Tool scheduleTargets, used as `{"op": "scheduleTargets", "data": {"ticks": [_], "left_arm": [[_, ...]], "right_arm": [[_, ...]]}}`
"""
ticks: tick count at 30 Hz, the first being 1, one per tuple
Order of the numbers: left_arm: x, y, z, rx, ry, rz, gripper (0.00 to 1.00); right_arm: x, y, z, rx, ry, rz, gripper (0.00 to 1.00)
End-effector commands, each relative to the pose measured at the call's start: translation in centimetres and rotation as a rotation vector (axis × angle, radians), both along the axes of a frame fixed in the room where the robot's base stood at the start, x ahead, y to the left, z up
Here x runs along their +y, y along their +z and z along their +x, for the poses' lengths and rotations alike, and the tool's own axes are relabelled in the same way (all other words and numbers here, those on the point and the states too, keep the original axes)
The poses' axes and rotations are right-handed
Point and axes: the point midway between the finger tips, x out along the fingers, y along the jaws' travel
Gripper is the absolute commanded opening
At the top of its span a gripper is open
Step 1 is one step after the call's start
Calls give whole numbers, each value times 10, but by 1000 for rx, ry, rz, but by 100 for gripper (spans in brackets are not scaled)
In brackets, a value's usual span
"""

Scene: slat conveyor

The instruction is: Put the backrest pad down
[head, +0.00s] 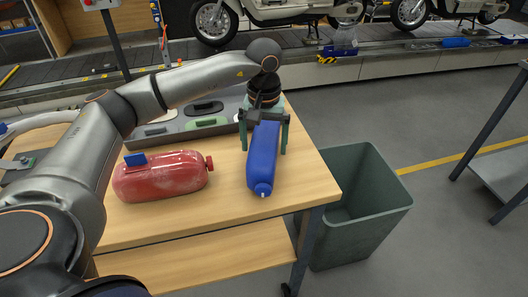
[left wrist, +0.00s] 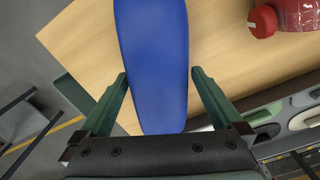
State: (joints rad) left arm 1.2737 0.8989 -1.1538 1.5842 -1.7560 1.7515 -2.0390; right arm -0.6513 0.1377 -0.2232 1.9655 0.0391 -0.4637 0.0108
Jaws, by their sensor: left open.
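My left gripper (head: 264,148) is above the pad's rear part, with one green finger on each side. In the left wrist view my left gripper (left wrist: 159,76) is open, with visible gaps between both fingers and the pad. My right gripper is not in view.
A red tank (head: 162,176) with a blue piece on top lies left of the pad. A grey tray (head: 178,133) with shaped parts is behind. A green bin (head: 358,215) stands on the floor right of the table (head: 190,232). The slat conveyor (head: 390,47) carries scooters at the back.

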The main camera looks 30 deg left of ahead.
Motion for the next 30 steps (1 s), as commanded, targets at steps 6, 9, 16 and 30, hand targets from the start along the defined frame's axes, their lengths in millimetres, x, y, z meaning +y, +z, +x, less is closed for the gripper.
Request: {"op": "scheduleTargets", "data": {"ticks": [6, 9, 16, 30], "left_arm": [[-1, 50, 1, -4, 0, -1, 100], [-1, 66, 1, -4, -1, -1, 100], [0, 83, 0, 0, -1, -1, 100], [0, 83, 0, 1, -1, 0, 100]], "right_arm": [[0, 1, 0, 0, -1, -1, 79], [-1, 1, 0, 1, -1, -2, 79], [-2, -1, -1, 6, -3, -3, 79], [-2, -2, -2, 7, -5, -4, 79]]}}
